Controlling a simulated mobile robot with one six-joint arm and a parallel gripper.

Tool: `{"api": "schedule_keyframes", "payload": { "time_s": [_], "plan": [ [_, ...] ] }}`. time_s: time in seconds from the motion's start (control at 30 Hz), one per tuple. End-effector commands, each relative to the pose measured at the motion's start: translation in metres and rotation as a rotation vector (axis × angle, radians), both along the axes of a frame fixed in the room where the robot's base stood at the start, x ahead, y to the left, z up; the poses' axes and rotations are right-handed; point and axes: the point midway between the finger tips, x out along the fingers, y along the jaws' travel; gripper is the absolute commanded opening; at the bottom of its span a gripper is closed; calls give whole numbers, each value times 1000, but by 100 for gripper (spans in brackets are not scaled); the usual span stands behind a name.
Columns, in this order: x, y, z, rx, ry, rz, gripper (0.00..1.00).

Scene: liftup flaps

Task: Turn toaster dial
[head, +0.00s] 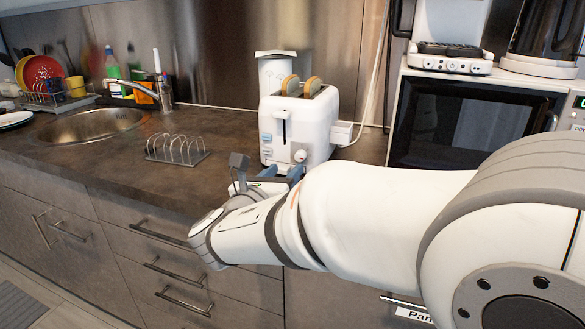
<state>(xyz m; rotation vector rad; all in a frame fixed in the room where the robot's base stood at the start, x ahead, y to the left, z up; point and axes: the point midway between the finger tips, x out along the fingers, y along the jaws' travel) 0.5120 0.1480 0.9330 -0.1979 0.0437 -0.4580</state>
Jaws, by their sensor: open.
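A white toaster (294,127) stands on the brown counter with two slices of bread (300,86) showing in its top slots. Its round dial (299,155) is on the lower right of the front face, and a lever (284,128) sits in a slot to the left of it. My gripper (284,178) is open, low in front of the toaster, just below the dial. My own wrist hides part of the fingers. I cannot tell whether a fingertip touches the toaster.
A metal toast rack (178,150) stands left of the toaster. A white canister (276,70) is behind it. A microwave (462,122) stands to the right. The sink (88,126) is at the far left, and drawer handles (178,268) stick out below the counter.

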Motion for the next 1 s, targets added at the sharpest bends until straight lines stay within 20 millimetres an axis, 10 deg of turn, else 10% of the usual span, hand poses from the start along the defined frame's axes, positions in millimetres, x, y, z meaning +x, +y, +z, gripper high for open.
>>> {"api": "schedule_keyframes", "payload": {
  "time_s": [0.3,0.7,1.0],
  "plan": [
    [44,-23,-1,4,-1,-4,43],
    [53,-27,0,3,0,-1,43],
    [53,-27,0,4,0,0,20]
  ]
}}
